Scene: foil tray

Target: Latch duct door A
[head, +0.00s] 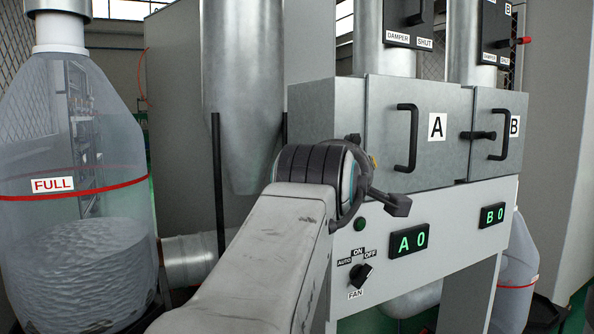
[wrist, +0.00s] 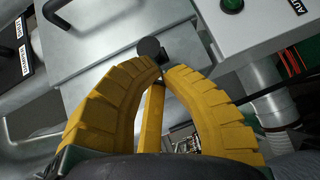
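Duct door A (head: 386,112) is a grey metal door with a black bar handle (head: 411,138) and a white "A" label. It looks closed against its housing. In the wrist view the handle (wrist: 60,12) is at the upper left. My gripper (wrist: 163,70) has yellow ribbed fingers whose tips come nearly together. A black round knob (wrist: 150,48), apparently door A's latch, sits right at the fingertips. Its stem runs behind or between the tips; I cannot tell which. In the head view my arm hides most of the gripper and the latch area; one yellow bit (head: 373,162) shows.
Door B (head: 514,104) is at the right, with a black latch (head: 478,135) lying horizontal at its left edge. Below are displays reading A 0 (head: 410,240) and B 0 (head: 493,215) and a fan knob (head: 362,275). A clear bag (head: 75,235) marked FULL hangs at the left.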

